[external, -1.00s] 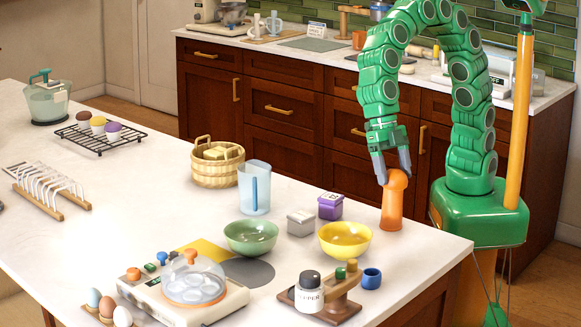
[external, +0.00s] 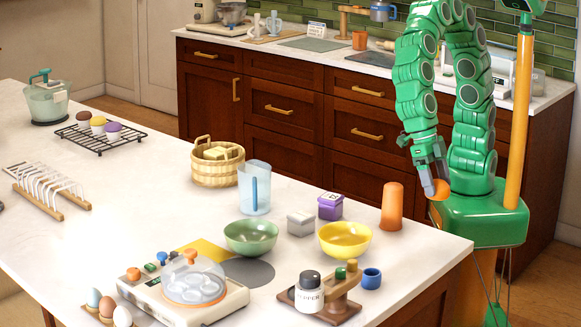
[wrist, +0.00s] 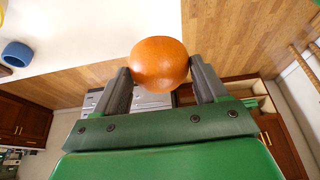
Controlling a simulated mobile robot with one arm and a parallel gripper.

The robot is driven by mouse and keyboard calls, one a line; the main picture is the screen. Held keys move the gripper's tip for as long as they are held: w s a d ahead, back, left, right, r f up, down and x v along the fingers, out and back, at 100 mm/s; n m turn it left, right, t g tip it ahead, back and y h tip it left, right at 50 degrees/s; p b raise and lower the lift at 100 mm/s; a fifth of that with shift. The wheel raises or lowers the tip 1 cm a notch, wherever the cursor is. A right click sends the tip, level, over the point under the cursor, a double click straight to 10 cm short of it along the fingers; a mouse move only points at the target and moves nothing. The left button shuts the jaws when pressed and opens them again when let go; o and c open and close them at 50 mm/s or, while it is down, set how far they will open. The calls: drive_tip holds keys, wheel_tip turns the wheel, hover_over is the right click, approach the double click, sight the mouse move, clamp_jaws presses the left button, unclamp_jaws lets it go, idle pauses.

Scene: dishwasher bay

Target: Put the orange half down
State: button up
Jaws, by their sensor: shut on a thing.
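The orange half (wrist: 159,64) is between the two fingers of my gripper (wrist: 160,82) in the wrist view, its rounded peel side facing the camera. In the external view my gripper (external: 434,190) is shut on the orange half (external: 441,189), off the right edge of the island counter and close to my green base. The cut face cannot be seen. The orange half is clear of the counter top.
An orange cylinder (external: 392,206) stands upright near the counter's right edge. A yellow bowl (external: 345,240), green bowl (external: 251,238), purple box (external: 330,206) and blue cup (external: 371,279) stand nearby. The white counter top (external: 425,248) is bare at its right corner.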

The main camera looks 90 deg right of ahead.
drive_tip(key=w+a+f, duration=0.1)
drive_tip(key=a+f, duration=0.1)
drive_tip(key=w+a+f, duration=0.2)
drive_tip(key=a, duration=0.1)
drive_tip(key=w+a+f, duration=0.2)
drive_tip(key=f, duration=0.1)
drive_tip(key=shift+w+a, duration=0.15)
drive_tip(key=shift+a, duration=0.15)
drive_tip(key=shift+w+a+f, duration=0.4)
drive_tip(key=shift+a+f, duration=0.15)
drive_tip(key=shift+f, duration=1.7)
drive_tip(key=o, duration=1.1)
drive_tip(key=shift+f, duration=0.1)
drive_tip(key=shift+c, duration=0.2)
